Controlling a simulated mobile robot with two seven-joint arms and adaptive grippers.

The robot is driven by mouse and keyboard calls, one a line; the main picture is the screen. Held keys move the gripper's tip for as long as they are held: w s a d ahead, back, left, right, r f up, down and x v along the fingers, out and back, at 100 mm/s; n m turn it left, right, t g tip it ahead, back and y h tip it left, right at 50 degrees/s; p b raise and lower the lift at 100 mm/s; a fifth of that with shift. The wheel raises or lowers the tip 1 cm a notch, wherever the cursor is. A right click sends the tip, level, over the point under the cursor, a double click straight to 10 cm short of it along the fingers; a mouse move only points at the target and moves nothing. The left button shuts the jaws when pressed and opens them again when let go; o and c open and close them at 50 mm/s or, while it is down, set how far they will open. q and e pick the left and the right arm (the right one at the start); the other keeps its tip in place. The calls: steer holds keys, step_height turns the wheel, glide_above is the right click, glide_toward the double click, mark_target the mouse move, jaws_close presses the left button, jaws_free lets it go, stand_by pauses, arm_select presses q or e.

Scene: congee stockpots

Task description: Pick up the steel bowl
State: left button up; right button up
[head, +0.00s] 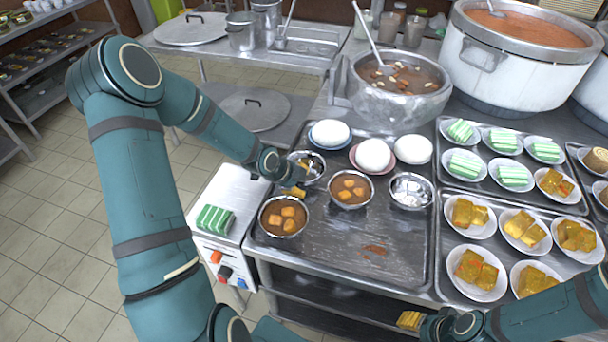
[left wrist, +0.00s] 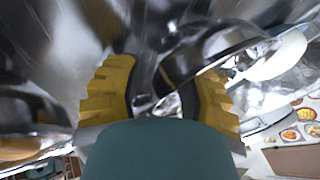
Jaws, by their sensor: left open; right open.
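Several steel bowls stand on the large dark tray (head: 340,240). My left gripper (head: 299,178) is open at the back-left steel bowl (head: 318,174). One yellow fingertip shows over the bowl's inside and the other outside its near rim; contact cannot be told. In the left wrist view the open yellow fingers (left wrist: 160,92) have shiny, blurred metal between and around them. Two more steel bowls hold brown soup with orange cubes, one at front left (head: 283,216) and one in the middle (head: 351,190). Another steel bowl (head: 411,191) at right looks shiny inside. My right gripper (head: 412,321) is open and empty at the bottom edge, partly seen.
White domed items on plates (head: 373,155) stand behind the bowls. A large steel pot with a ladle (head: 400,105) is further back. Trays of plated cakes (head: 520,230) fill the right. The dark tray's front is clear except for a brown smear.

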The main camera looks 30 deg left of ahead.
arm_select(q)
steer(key=shift+o, duration=0.3)
jaws_close()
